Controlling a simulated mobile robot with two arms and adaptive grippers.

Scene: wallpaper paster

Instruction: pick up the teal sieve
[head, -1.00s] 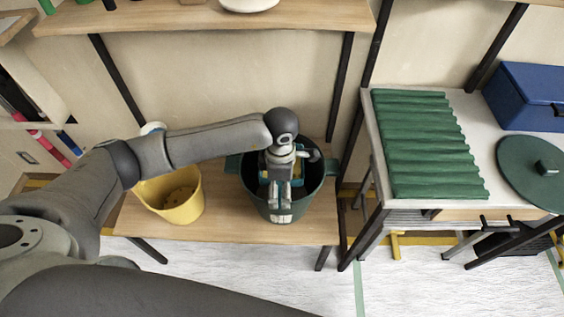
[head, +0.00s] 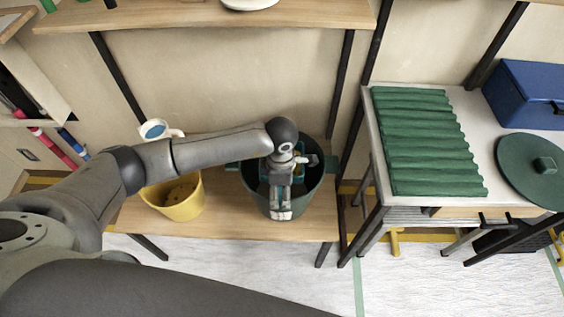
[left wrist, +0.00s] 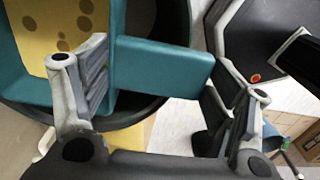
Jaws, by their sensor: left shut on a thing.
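The teal sieve (left wrist: 160,66) has a flat teal handle and a yellow bottom with dark holes, seen in the left wrist view. It sits at the dark green bucket (head: 260,207); in the head view my gripper and wrist hide most of it. My left gripper (head: 281,205) points down over the bucket's front part. In the left wrist view its fingers (left wrist: 165,92) lie on both sides of the sieve's handle, and it is shut on the sieve. My right gripper is not in view.
A yellow bucket (head: 183,205) stands left of the green one on the wooden bench (head: 225,229). A white and blue mug (head: 155,130) is behind my arm. To the right, a table holds a corrugated green sheet (head: 425,145), a blue toolbox (head: 528,95) and a round green lid (head: 525,173).

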